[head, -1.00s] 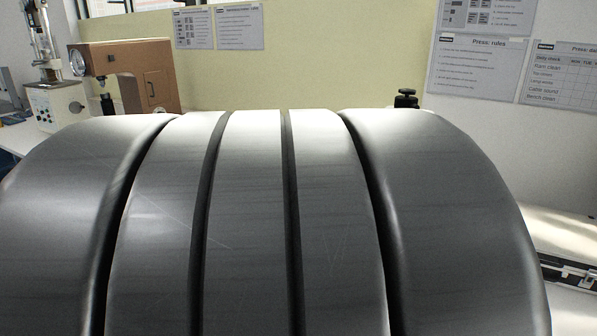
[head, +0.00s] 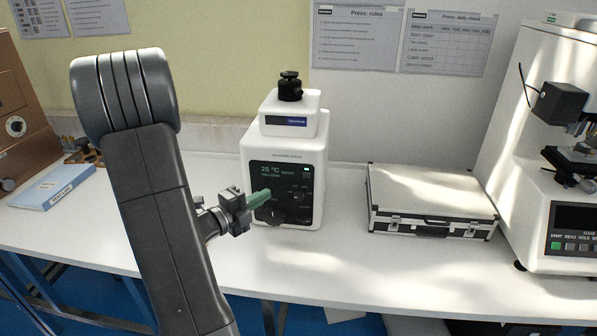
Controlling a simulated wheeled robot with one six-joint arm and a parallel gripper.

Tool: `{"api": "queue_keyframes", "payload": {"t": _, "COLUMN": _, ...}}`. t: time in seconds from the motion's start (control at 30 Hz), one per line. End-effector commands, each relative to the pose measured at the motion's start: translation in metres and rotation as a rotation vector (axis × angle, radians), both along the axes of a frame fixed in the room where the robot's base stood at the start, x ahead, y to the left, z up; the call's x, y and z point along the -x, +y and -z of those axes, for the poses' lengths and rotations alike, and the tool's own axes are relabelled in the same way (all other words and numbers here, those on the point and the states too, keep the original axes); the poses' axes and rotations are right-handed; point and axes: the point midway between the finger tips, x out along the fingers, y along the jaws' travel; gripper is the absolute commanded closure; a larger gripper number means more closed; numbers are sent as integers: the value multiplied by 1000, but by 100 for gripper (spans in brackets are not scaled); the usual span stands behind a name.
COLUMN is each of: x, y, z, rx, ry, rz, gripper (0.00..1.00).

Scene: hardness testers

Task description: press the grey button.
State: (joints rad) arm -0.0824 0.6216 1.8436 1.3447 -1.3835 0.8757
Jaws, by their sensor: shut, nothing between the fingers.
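My gripper (head: 266,194) has green fingers that look closed together, with nothing between them. It points right, in front of the dark control panel (head: 296,181) of a white machine (head: 285,147). The fingers cover part of the panel's left side; I cannot tell whether they touch it. The panel has a lit display, a knob (head: 271,215) and small controls. A larger machine (head: 540,130) at the right has a button row with a green button (head: 556,246) and a grey-looking button (head: 570,246) beside it. Which button the task means is unclear.
A silver-edged case (head: 430,200) lies between the two machines. A blue-white box (head: 55,186) and a brown machine (head: 22,120) stand at the left. The white bench (head: 350,270) is clear in front of the case.

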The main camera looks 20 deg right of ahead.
Motion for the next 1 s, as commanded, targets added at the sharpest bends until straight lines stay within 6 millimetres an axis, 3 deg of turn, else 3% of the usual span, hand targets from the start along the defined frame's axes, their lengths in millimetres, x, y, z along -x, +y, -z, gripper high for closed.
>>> {"api": "queue_keyframes", "payload": {"t": 0.2, "x": 20, "y": 1, "z": 11, "rx": -4, "ry": -36, "rz": 128, "gripper": 100}}
{"api": "queue_keyframes", "payload": {"t": 0.67, "x": 21, "y": -2, "z": 12, "rx": -4, "ry": -40, "rz": 142, "gripper": 100}}
{"api": "queue_keyframes", "payload": {"t": 0.83, "x": 18, "y": -19, "z": 11, "rx": -4, "ry": -38, "rz": 143, "gripper": 100}}
{"api": "queue_keyframes", "payload": {"t": 1.0, "x": 11, "y": -49, "z": 10, "rx": -4, "ry": -38, "rz": 145, "gripper": 100}}
